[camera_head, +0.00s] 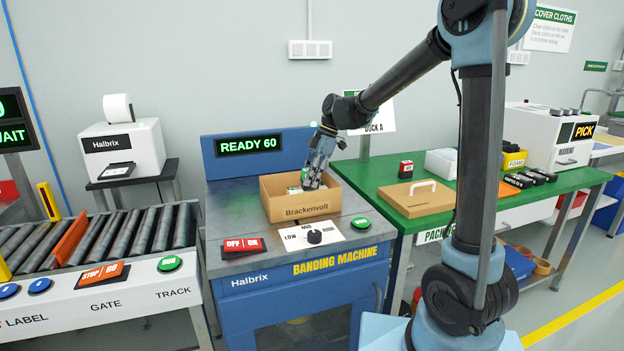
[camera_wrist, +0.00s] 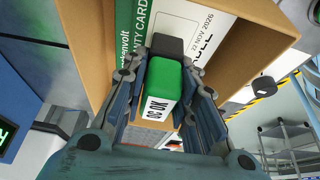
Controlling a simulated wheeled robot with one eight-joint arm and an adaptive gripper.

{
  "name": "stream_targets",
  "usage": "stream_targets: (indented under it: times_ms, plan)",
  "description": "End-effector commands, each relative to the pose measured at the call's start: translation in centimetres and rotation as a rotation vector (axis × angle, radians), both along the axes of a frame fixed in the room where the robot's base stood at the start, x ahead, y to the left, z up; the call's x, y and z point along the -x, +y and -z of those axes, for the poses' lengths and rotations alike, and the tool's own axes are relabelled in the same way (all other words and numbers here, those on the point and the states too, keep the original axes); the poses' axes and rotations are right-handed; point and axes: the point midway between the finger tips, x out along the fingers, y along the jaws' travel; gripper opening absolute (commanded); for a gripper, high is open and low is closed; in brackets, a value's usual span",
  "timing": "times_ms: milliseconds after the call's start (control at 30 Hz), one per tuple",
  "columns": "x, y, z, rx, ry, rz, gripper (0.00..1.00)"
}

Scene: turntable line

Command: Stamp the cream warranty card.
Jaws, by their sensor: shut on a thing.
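In the wrist view my gripper (camera_wrist: 165,72) is shut on a green stamp (camera_wrist: 160,88) with a black end and a white QC OK label. The pale warranty card (camera_wrist: 128,38) lies beyond the stamp inside the box, with a green band, partly hidden by stamp and fingers. Its print includes "22 NOV 2026". I cannot tell whether the stamp touches the card. In the head view the box wall and gripper hide most of the contents.
The banding machine has a READY 60 display (camera_head: 248,145), an OFF/ON switch (camera_head: 243,244), a dial (camera_head: 314,236) and a green button (camera_head: 361,223). A roller conveyor (camera_head: 110,237) is at left. The green packing table (camera_head: 385,178) at right holds a red stamp (camera_head: 406,169) and a cardboard lid (camera_head: 416,197).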

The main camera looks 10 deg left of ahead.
Motion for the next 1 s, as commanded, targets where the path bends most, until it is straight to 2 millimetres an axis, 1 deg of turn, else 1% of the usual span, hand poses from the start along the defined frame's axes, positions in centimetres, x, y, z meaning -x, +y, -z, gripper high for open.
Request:
stream_targets:
  times_ms: [1000]
  plan:
    - [-0.05, -0.02, 0.9, 0.0, 0.0, 0.001, 0.11]
